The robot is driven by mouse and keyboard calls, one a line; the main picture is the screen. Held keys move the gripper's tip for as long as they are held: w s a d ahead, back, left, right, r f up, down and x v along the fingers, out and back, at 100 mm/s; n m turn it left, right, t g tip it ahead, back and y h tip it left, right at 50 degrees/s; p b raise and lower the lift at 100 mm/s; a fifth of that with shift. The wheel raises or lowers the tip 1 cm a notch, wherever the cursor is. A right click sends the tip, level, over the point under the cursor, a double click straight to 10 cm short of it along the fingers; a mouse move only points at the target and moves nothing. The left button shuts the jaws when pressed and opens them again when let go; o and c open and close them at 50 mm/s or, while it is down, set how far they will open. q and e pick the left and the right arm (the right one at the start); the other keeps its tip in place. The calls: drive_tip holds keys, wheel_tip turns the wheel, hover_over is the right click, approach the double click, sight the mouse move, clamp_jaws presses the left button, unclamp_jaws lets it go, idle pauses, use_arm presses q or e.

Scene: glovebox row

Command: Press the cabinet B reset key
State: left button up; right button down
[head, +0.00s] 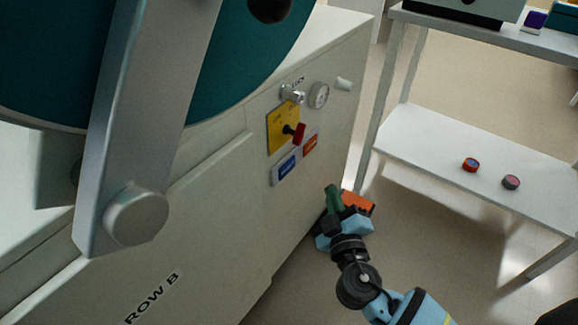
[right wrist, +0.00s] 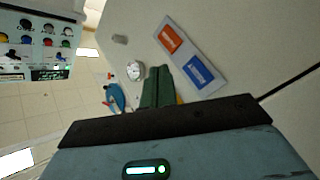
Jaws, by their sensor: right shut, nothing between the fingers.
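A pale plate with two coloured rectangles, one blue (head: 286,167) and one orange-red (head: 310,145), is on the cabinet (head: 230,215) face marked ROW B. In the right wrist view the blue rectangle (right wrist: 199,72) and the orange one (right wrist: 170,40) carry white lettering too small to read, so I cannot tell which is the reset key. My right gripper (head: 332,190) has green fingers and is shut and empty, below and right of the plate in the head view. In the right wrist view its fingers (right wrist: 157,75) appear beside the blue rectangle; contact does not show. My left gripper is out of view.
A yellow plate with a red-handled switch (head: 298,132), a lock (head: 292,93) and a round gauge (head: 319,95) sit above the plate. A large teal round door (head: 240,60) fills the upper left. A white shelf (head: 440,165) with two small round items stands at right.

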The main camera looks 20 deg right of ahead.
sight(287, 168)
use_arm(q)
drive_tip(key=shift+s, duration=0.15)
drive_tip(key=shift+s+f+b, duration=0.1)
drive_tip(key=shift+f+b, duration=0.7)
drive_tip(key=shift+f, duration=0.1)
use_arm(e)
drive_tip(key=w+a, duration=0.5)
drive_tip(key=w, duration=0.2)
drive_tip(key=shift+a, duration=0.2)
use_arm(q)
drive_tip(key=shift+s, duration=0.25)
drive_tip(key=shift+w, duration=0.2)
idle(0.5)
